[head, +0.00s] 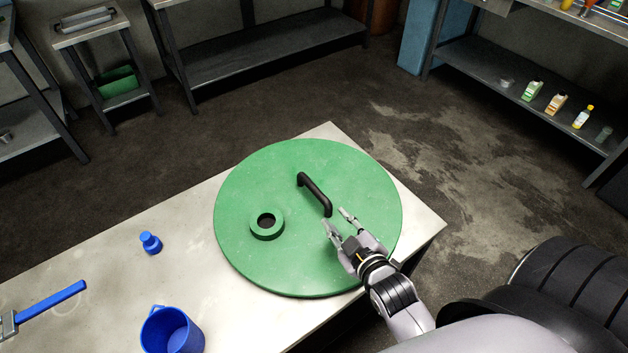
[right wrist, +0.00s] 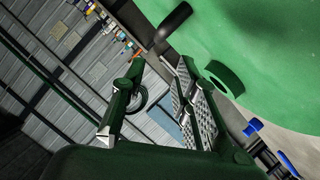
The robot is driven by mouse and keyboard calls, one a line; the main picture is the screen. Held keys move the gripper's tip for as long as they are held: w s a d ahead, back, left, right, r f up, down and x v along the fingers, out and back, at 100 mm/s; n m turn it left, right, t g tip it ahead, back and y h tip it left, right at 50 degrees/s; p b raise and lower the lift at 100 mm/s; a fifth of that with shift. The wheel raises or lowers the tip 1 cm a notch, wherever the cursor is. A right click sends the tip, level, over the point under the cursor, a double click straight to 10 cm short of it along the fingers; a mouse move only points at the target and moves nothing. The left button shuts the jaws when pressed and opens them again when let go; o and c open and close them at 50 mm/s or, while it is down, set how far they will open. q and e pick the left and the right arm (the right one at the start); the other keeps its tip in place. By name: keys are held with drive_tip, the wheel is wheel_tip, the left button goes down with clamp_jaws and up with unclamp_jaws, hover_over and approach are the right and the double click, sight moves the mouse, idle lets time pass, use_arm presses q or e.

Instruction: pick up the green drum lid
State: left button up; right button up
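The green drum lid (head: 290,255) is a large round disc lying flat on the pale table. It has a black bar handle (head: 314,195) and a raised green ring (head: 267,223) with a dark hole. My right gripper (head: 338,220) is open and empty over the lid, just short of the handle's near end. In the right wrist view, the open fingers (right wrist: 160,75) point toward the black handle (right wrist: 174,22), apart from it, with the green lid (right wrist: 275,50) to the right. My left gripper is not in view.
A shelf (head: 480,85) with several bottles stands at the right. Open floor (head: 180,170) lies behind the table.

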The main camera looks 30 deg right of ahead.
approach(316, 193)
drive_tip(key=shift+w+r+p, duration=0.1)
drive_tip(key=shift+w+p, duration=0.35)
drive_tip(key=x, duration=0.4)
drive_tip(key=shift+d, duration=0.1)
drive_tip(key=shift+x, duration=1.15)
drive_tip(key=shift+w+f+p, duration=0.25)
drive_tip(key=shift+w+p, duration=0.2)
drive_tip(key=x, duration=0.3)
drive_tip(key=shift+w+d+f, duration=0.1)
drive_tip(key=shift+f, duration=0.05)
drive_tip(key=shift+w+f+p, duration=0.1)
drive_tip(key=shift+w+p, duration=0.2)
drive_tip(key=shift+w, duration=0.05)
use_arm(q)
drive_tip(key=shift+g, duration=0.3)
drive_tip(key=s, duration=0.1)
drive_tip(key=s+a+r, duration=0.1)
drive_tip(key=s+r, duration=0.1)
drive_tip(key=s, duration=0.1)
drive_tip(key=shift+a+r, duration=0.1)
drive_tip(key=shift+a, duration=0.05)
use_arm(e)
drive_tip(key=shift+w+f, duration=0.1)
drive_tip(key=shift+w, duration=0.05)
drive_tip(key=shift+c, duration=0.2)
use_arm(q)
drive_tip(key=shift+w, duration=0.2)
use_arm(e)
clamp_jaws()
